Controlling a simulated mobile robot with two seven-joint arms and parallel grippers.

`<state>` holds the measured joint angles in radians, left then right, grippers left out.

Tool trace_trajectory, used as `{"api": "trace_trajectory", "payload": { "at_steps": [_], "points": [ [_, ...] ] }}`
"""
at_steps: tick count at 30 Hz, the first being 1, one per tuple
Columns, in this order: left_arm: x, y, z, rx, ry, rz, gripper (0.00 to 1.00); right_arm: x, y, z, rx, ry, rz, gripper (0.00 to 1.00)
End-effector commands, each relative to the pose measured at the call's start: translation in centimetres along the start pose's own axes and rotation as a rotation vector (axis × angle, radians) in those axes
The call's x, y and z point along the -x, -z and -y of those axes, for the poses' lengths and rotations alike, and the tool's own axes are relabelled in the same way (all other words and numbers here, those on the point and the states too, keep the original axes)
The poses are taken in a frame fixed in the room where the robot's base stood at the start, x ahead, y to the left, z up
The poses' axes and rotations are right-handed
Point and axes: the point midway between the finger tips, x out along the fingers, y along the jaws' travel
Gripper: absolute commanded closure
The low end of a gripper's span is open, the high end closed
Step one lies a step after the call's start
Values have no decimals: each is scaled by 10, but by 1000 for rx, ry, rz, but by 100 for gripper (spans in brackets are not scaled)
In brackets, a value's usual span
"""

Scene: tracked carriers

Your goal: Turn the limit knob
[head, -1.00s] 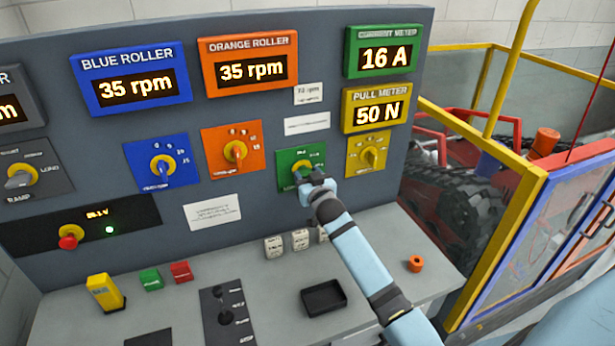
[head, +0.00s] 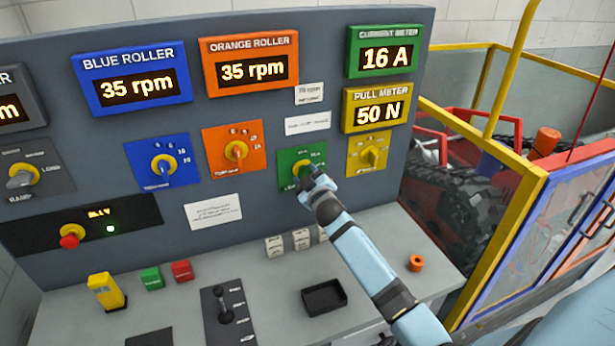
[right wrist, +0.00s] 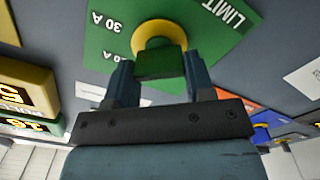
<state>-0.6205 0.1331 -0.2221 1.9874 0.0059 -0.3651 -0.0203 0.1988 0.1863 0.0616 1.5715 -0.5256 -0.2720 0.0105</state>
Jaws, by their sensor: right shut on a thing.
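The limit knob is a green grip (right wrist: 158,62) on a yellow collar, set in a green plate (right wrist: 215,50) that reads LIMIT and 30 A in the right wrist view. In the head view the green plate (head: 288,158) is on the grey console, right of the orange dial plate. My right gripper (head: 304,181) is at the knob and largely hides it there. In the right wrist view its two fingers (right wrist: 160,72) are on either side of the green grip, shut on it. My left gripper is not in view.
The current meter (head: 384,60) reads 16 A and the pull meter (head: 376,112) reads 50 N. A yellow dial plate (head: 369,152) is close on the right, an orange one (head: 233,149) on the left. A black tray (head: 324,298) and an orange ring (head: 416,263) lie on the ledge.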

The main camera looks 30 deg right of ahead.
Motion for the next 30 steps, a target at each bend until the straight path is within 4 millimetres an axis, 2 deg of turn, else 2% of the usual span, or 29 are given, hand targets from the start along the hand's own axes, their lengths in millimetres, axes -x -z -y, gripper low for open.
{"api": "trace_trajectory", "payload": {
  "at_steps": [9, 23, 24, 27, 30],
  "points": [
    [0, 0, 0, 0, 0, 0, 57, 0, 0, 0, 102, 0, 0, 75],
    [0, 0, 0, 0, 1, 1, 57, 0, 0, 0, 116, 0, 0, 75],
    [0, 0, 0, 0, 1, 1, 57, 0, 0, 0, 116, 0, 0, 46],
    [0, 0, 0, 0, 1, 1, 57, 0, 0, 0, 115, 0, 0, 26],
    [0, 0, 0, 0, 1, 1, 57, 0, 0, 0, 115, 0, 0, 26]
  ]
}}
